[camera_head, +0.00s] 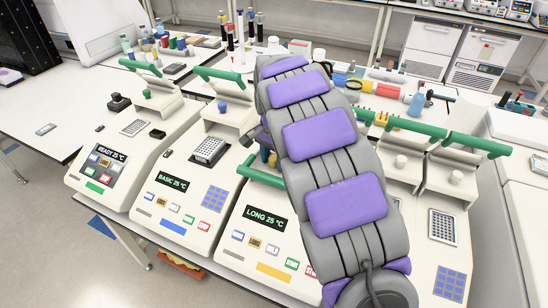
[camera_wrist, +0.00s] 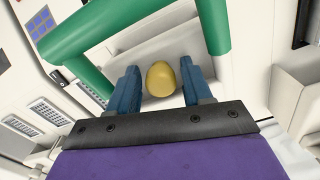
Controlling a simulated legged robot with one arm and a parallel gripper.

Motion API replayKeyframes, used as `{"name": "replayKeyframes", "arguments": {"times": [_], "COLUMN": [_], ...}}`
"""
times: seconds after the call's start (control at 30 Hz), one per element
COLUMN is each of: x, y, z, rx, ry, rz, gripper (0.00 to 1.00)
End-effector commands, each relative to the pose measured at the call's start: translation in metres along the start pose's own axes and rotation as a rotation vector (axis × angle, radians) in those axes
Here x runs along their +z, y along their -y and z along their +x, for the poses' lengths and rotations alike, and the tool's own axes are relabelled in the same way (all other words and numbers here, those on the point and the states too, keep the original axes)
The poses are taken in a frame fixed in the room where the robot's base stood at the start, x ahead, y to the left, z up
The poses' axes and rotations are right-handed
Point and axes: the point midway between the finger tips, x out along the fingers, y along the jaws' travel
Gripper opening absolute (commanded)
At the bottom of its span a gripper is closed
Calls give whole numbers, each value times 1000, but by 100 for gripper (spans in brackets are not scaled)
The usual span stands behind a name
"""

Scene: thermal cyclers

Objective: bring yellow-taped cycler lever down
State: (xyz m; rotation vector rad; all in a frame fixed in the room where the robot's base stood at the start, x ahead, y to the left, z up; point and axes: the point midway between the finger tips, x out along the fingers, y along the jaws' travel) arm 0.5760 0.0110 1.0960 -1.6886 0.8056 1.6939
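The yellow-taped cycler reads LONG 25 °C, and its yellow tape (camera_head: 274,272) is on the lower front. Its green lever (camera_head: 262,176) sits lower and further forward than the neighbouring levers; my arm hides part of it. In the wrist view the green lever (camera_wrist: 80,50) arches across the top, with a yellow knob (camera_wrist: 161,78) below its bar. My gripper (camera_wrist: 160,85) has its two blue fingers either side of the knob, with small gaps showing. The head view mostly hides the gripper behind my arm.
The READY cycler (camera_head: 100,165) with green tape and the BASIC cycler (camera_head: 185,195) with blue tape stand to the left, levers raised. More cyclers with raised green levers (camera_head: 478,145) stand to the right. Bottles and tools crowd the bench behind.

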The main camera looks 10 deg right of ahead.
Motion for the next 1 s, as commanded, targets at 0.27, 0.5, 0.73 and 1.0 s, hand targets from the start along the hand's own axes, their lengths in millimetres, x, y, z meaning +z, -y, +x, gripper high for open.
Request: {"name": "replayKeyframes", "arguments": {"times": [0.27,0.5,0.73,1.0], "x": [-1,-2,-1,-1], "y": [0,1,2,2], "z": [0,-18,-68,-127], "rx": [0,-3,-3,-2], "ry": [-1,-4,-5,-3], "rz": [1,0,0,0], "gripper": [58,58,58,58]}}
